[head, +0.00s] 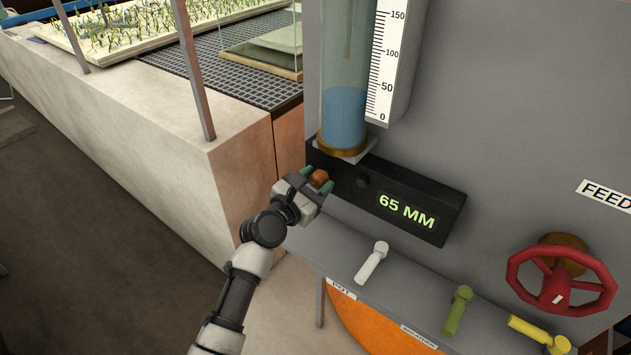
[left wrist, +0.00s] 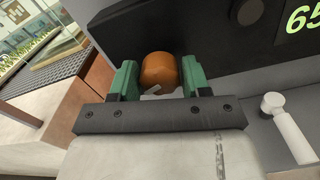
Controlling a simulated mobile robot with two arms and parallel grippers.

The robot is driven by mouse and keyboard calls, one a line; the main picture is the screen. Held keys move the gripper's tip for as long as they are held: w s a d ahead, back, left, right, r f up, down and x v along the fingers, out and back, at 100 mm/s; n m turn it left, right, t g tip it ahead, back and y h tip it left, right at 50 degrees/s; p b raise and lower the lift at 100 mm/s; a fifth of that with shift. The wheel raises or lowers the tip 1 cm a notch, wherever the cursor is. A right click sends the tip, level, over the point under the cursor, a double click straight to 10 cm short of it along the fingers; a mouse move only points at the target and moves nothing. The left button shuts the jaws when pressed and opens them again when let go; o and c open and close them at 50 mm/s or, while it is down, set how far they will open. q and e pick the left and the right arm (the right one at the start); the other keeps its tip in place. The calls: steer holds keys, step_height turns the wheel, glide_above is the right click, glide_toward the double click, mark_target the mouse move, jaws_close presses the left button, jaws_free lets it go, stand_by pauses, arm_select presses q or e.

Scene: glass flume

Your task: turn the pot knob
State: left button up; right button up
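An orange-brown round knob (head: 320,177) sits at the left end of the black display box, which reads "65 MM" (head: 407,211). In the left wrist view the knob (left wrist: 159,70) stands between the two green fingers of my left gripper (left wrist: 158,80), with a finger close against each side. In the head view my left gripper (head: 318,180) reaches the knob from below left and hides part of it. A light mark shows on the knob's lower edge in the wrist view. A "POT" label (head: 341,289) is on the ledge below. My right gripper is not in view.
A dark round knob (head: 362,182) sits right of the orange one. White (head: 371,262), green (head: 457,310) and yellow (head: 540,333) levers and a red handwheel (head: 561,281) are below. A blue-filled tube (head: 344,115) stands above the box. The flume's pale wall (head: 150,140) is at left.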

arm_select(q)
steer(key=c, duration=0.5)
steer(key=shift+m, duration=0.3)
